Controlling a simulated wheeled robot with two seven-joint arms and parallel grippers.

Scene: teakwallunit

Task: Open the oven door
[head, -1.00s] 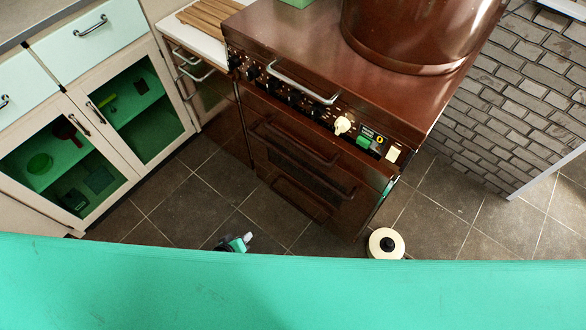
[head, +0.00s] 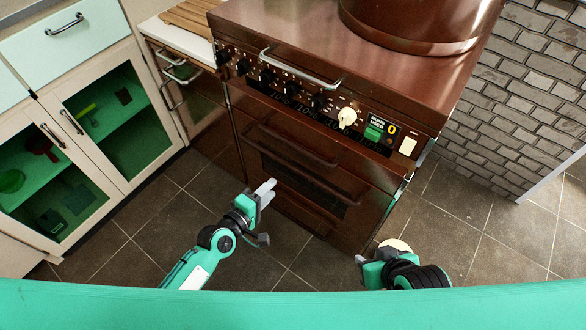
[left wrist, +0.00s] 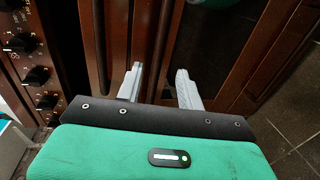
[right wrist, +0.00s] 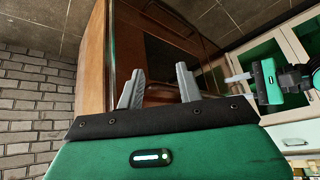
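The oven (head: 345,120) is a dark brown stove with a row of knobs. Its front door (head: 330,192) has a dark window and a brown bar handle (head: 290,145), and looks shut. My left gripper (head: 268,187) is in front of the lower door, below the handle; in the left wrist view its fingers (left wrist: 160,70) are apart and empty, pointing toward the brown front. My right gripper (head: 360,258) is low, near the oven's right front corner; in the right wrist view its fingers (right wrist: 160,70) are apart with nothing between them. I cannot see either touching the oven.
A metal rail (head: 300,72) runs along the stove's upper front. A large brown pot (head: 415,20) stands on top. Glass-door cabinets (head: 110,120) stand at the left, a brick wall (head: 520,95) at the right. Tiled floor lies in front.

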